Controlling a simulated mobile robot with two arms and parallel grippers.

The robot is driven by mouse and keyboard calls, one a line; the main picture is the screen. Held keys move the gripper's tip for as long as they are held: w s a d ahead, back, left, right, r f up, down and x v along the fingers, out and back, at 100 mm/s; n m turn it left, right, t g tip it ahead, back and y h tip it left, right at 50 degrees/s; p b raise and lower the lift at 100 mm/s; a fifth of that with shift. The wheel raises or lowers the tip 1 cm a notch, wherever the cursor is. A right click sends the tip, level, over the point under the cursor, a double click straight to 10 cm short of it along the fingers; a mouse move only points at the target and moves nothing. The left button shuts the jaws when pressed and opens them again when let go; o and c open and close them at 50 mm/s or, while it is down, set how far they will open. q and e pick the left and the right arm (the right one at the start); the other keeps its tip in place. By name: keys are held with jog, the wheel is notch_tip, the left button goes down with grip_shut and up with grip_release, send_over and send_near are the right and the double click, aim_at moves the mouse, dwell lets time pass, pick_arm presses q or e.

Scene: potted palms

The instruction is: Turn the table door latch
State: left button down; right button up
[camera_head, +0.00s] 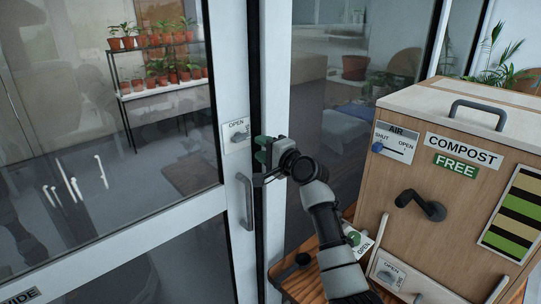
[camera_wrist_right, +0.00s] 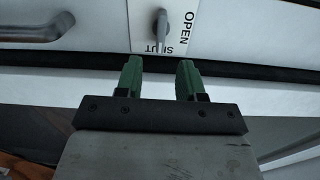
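A latch plate (camera_head: 237,136) with a small grey lever sits on the white frame of the glass door, above the bar handle (camera_head: 246,201). The latch lever (camera_wrist_right: 162,30) also shows in the right wrist view, lying over the word SHUT, with OPEN to its right. My right gripper (camera_head: 262,150) has green fingers and is open and empty, just right of the plate in the head view. In the right wrist view the open fingertips (camera_wrist_right: 160,66) point toward the lever, with a gap between. My left gripper is not in view.
A wooden COMPOST box (camera_head: 461,180) with a crank stands on a slatted table (camera_head: 300,283) at the right. Its lower front has another OPEN latch plate (camera_head: 390,272). Potted palms stand on a rack (camera_head: 165,89) behind the glass.

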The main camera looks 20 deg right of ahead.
jog(key=v, duration=0.3)
jog(key=shift+b, duration=0.3)
jog(key=shift+f, duration=0.1)
jog(key=s+a+f+n+g+h+b, duration=0.1)
jog(key=s+f+n+g+h, duration=0.3)
jog(key=f, duration=1.7)
jog(key=s+f+g+b, duration=0.25)
jog(key=s+f, duration=0.25)
jog(key=f, duration=1.5)
jog(key=s+f+n+g+h, duration=0.1)
jog(key=s+f+n+g, duration=0.35)
jog(key=s+f, duration=1.35)
jog(key=s+f+n+g, duration=0.1)
jog(key=s+f, duration=0.4)
jog(key=s, duration=0.6)
jog(key=s+a+f+n+g+b, duration=0.1)
jog(key=s+f+n, duration=0.3)
jog(key=s, duration=0.8)
jog(key=s+a+f+n+g+h+b, duration=0.1)
jog(key=s+f+n+g, duration=0.2)
jog(key=s+f, duration=0.4)
jog(key=s, duration=0.4)
